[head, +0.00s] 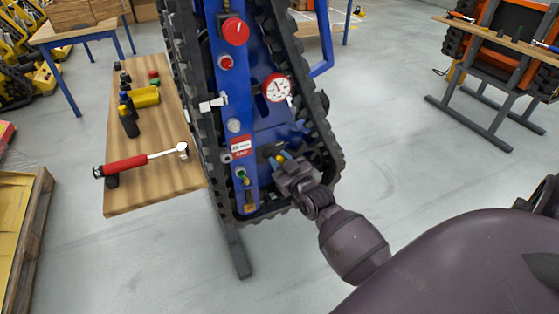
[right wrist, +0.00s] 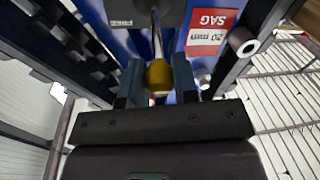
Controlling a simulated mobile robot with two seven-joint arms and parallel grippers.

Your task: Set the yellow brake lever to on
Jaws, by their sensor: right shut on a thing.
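The yellow brake lever has a round yellow knob (right wrist: 159,76) on a thin metal stem. In the right wrist view the knob sits between the two fingers of my right gripper (right wrist: 158,82), which is shut on it. The stem runs up toward a grey plate (right wrist: 122,14) with a label that seems to read FREE. In the head view my right gripper (head: 285,166) is at the lower part of the blue tracked carrier (head: 270,140), and a bit of the yellow knob (head: 280,158) shows at its fingers. The lever's base is mostly hidden there. My left gripper is in neither view.
The blue frame carries a red knob (head: 235,31), a dial gauge (head: 277,88) and a red-and-white SAG label (right wrist: 208,30). Black tracks (head: 317,135) flank it. A wooden bench (head: 150,190) with a red-handled wrench (head: 130,164) stands left.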

